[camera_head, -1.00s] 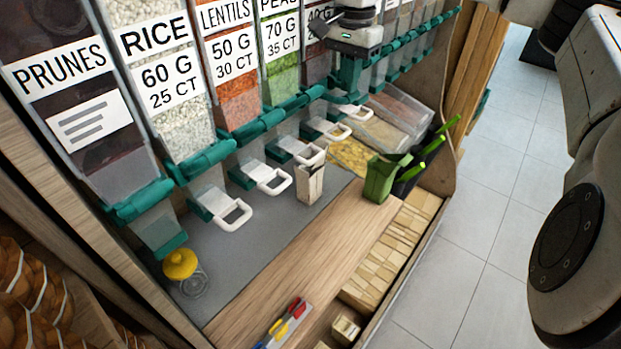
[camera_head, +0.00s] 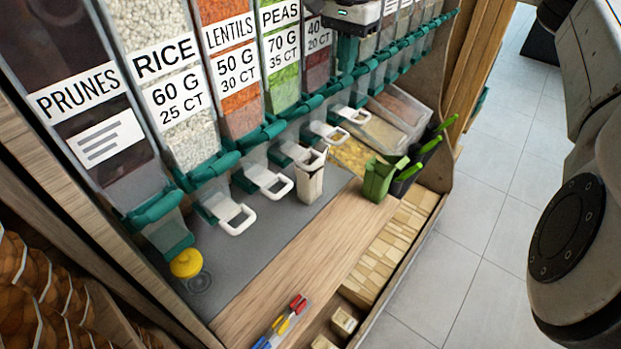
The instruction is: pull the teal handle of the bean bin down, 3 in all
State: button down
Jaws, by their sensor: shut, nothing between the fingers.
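Whether the fingertips touch the handle cannot be told. A white pull loop (camera_head: 328,135) sits below the row of handles.
Similar teal handles run along the row, including the peas bin's (camera_head: 309,105). An open paper bag (camera_head: 310,182) stands on the grey mat (camera_head: 250,235). A green container (camera_head: 379,179) stands right of it. A yellow-topped item (camera_head: 186,264) is at the front left. Floor lies open right.

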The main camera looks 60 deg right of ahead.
jog(key=s+r+p, duration=0.2)
jog(key=s+r, duration=0.2)
jog(key=r, duration=0.1)
jog(key=shift+a+p, duration=0.3)
jog(key=shift+a, duration=0.15)
dwell(0.8)
